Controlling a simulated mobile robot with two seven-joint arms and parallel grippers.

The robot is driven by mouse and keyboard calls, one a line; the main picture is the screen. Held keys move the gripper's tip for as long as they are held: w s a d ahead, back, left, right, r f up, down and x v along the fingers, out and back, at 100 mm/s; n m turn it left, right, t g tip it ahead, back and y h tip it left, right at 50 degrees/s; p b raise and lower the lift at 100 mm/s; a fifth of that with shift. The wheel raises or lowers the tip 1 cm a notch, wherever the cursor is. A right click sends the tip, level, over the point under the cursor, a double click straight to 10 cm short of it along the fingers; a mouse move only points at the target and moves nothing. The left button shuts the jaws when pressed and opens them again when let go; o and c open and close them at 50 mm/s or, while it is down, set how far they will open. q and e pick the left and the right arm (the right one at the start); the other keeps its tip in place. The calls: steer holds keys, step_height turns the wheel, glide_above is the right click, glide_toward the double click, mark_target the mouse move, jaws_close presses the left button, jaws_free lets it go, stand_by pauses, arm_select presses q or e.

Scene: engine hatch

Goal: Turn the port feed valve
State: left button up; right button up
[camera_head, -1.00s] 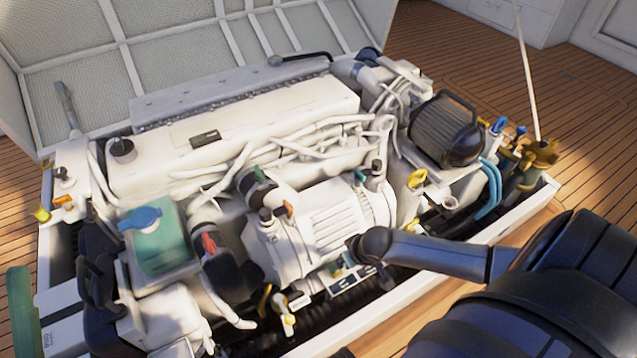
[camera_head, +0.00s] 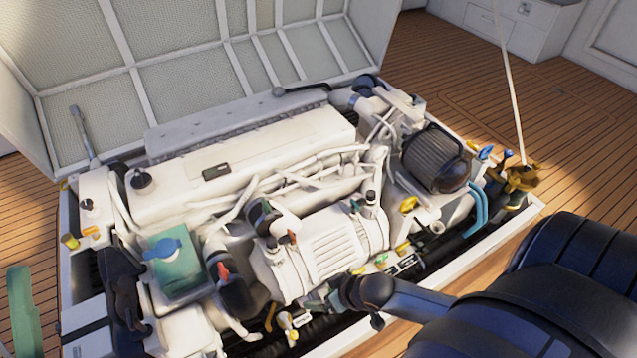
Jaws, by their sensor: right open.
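Several small coloured valve handles sit along the front of the engine. A green handle (camera_head: 381,260) and a yellow handle (camera_head: 403,247) stand by small label plates (camera_head: 401,265), right of my right gripper. A yellow-tipped fitting (camera_head: 293,335) and an orange-brown handle (camera_head: 270,318) are to its left. The labels are too small to read, so I cannot tell which is the port feed valve. My right gripper (camera_head: 322,302) is open, low at the engine's front edge below the white ribbed housing (camera_head: 335,245). Its fingers are small and partly lost against the parts behind. My left gripper is not in view.
White hoses and the housing crowd the space above my right gripper. A red handle (camera_head: 223,271) and a teal tank (camera_head: 178,268) lie to the left. A dark ribbed filter (camera_head: 433,160) and blue hoses (camera_head: 478,210) are to the right. The raised hatch lid (camera_head: 180,60) stands behind.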

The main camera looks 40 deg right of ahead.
arm_select(q)
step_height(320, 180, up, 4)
steer(key=p, duration=0.3)
arm_select(e)
steer(key=shift+t, duration=0.4)
steer(key=r, duration=0.1)
steer(key=a+r, duration=0.1)
steer(key=r, duration=0.1)
steer(key=s+a+r, duration=0.1)
steer(key=shift+a+r, duration=0.15)
steer(key=shift+c, duration=0.2)
